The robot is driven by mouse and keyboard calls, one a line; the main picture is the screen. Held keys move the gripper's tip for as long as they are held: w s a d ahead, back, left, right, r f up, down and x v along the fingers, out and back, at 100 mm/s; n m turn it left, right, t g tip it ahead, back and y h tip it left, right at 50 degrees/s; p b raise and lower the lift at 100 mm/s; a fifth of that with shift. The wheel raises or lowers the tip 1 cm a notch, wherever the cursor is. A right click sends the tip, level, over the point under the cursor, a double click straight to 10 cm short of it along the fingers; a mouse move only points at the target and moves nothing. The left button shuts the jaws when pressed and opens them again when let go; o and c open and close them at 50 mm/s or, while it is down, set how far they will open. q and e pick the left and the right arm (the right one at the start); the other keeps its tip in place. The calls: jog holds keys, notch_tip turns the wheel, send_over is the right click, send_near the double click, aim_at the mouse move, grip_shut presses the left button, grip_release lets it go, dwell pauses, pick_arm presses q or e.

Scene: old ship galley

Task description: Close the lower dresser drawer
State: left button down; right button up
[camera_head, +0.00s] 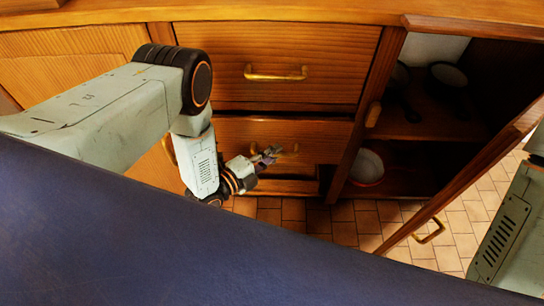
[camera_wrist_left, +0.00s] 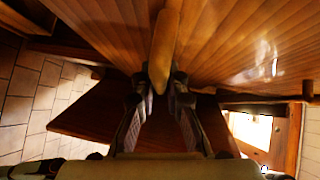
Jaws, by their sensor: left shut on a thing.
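The lower dresser drawer (camera_head: 325,133) has a wooden front below the upper drawer (camera_head: 330,50). A dark gap shows above its front, and I cannot tell how far out it stands. My left gripper (camera_head: 268,156) is at its front, shut on the brass handle (camera_head: 292,148). In the left wrist view the handle (camera_wrist_left: 164,50) runs up from between the two fingers (camera_wrist_left: 160,90), against the wooden front (camera_wrist_left: 230,40). The fingers hide part of the handle. My right gripper is out of view.
The cabinet on the right stands open, with pans (camera_head: 447,75) and a bowl (camera_head: 367,167) on its shelves. Its open door (camera_head: 465,190) juts forward. My right arm is at the right edge. Tiled floor (camera_head: 345,215) shows below the drawers.

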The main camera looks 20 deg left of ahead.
pick_arm(q)
jog(key=w, duration=0.1)
jog(key=w+a, duration=0.1)
jog(key=shift+w+r, duration=0.1)
jog(key=shift+w, duration=0.3)
jog(key=c, duration=1.4)
grip_release()
jog(key=shift+w, duration=0.1)
jog(key=shift+o, duration=0.2)
jog(key=v, duration=1.2)
jog(key=shift+d, duration=0.1)
